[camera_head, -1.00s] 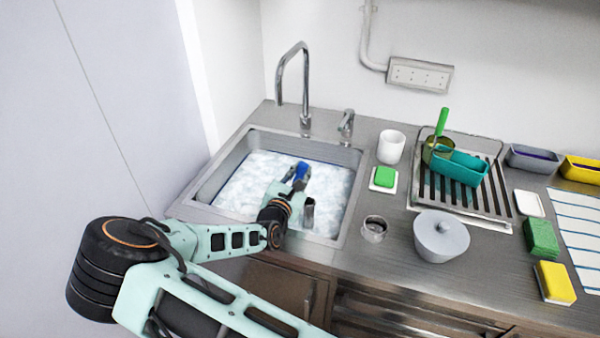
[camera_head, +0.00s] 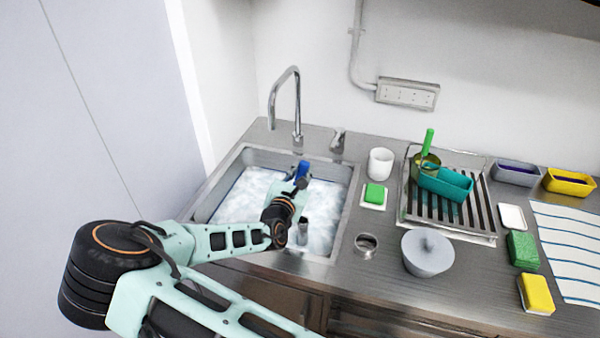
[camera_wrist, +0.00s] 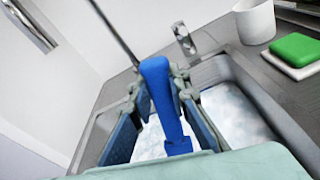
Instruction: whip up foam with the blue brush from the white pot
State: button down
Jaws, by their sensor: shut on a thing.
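A blue brush (camera_wrist: 160,95) is held upright between the fingers of my gripper (camera_wrist: 160,110) in the wrist view. In the head view the blue brush (camera_head: 302,169) shows at the tip of my gripper (camera_head: 300,178), over the sink. The brush's lower end is hidden, so I cannot tell whether it touches the foam. White foam (camera_head: 245,196) fills the sink (camera_head: 345,205). The white pot (camera_head: 381,163) stands upright on the counter right of the sink, and it also shows in the wrist view (camera_wrist: 254,20).
A faucet (camera_head: 296,105) rises behind the sink. A drying rack (camera_head: 445,213) holds a teal container (camera_head: 445,184).

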aim_at(306, 162)
jog(key=shift+d+r+p, duration=0.3)
jog(key=shift+r+p, duration=0.25)
jog(key=shift+r, duration=0.4)
jog(key=shift+d+r+p, duration=0.3)
jog(key=shift+r+p, duration=0.2)
jog(key=shift+r, duration=0.45)
jog(key=shift+w, duration=0.1)
jog(key=shift+r, duration=2.5)
